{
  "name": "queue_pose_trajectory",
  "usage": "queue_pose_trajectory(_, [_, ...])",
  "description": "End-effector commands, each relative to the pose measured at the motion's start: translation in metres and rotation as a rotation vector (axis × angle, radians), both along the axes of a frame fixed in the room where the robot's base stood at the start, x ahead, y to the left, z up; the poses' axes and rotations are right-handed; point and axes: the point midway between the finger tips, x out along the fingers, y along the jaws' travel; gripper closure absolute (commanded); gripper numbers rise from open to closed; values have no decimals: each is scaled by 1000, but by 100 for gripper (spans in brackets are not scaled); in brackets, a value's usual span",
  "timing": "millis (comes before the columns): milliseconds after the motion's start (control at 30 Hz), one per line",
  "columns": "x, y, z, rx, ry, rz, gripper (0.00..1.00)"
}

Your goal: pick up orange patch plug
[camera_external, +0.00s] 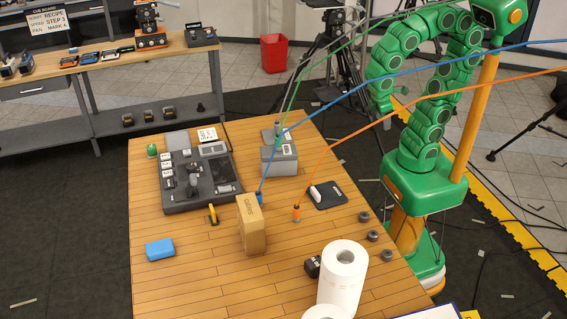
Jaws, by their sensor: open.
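The orange patch plug (296,213) stands on the wooden table, left of a dark pad. An orange cable runs from its top up to the right, passing in front of my arm. My gripper (384,106) is at the end of my folded green arm, above and behind the table's right edge. It is open and well apart from the plug. Its fingers are too small to see clearly.
A cardboard box (251,225) stands left of the plug, near a blue plug (260,197) with its cable. A grey box (279,158) is behind. A white device (315,193) lies on the pad (329,194). A paper roll (342,280) stands in front.

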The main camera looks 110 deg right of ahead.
Motion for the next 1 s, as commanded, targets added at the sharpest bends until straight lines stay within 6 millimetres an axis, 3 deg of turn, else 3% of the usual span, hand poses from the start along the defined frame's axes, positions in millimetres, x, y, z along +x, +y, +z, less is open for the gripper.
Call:
queue_pose_trajectory(267, [41, -37, 4, -238, 70, 6, 43])
queue_pose_trajectory(433, [96, -69, 1, -448, 25, 211, 43])
queue_pose_trajectory(600, [166, -80, 6, -650, -21, 514, 43])
queue_pose_trajectory(767, [234, -63, 12, -816, -33, 836, 43])
queue_pose_trajectory(867, [274, -37, 12, -906, -26, 1056, 43])
queue_pose_trajectory(1000, [323, 14, 3, -1011, 5, 1380, 43])
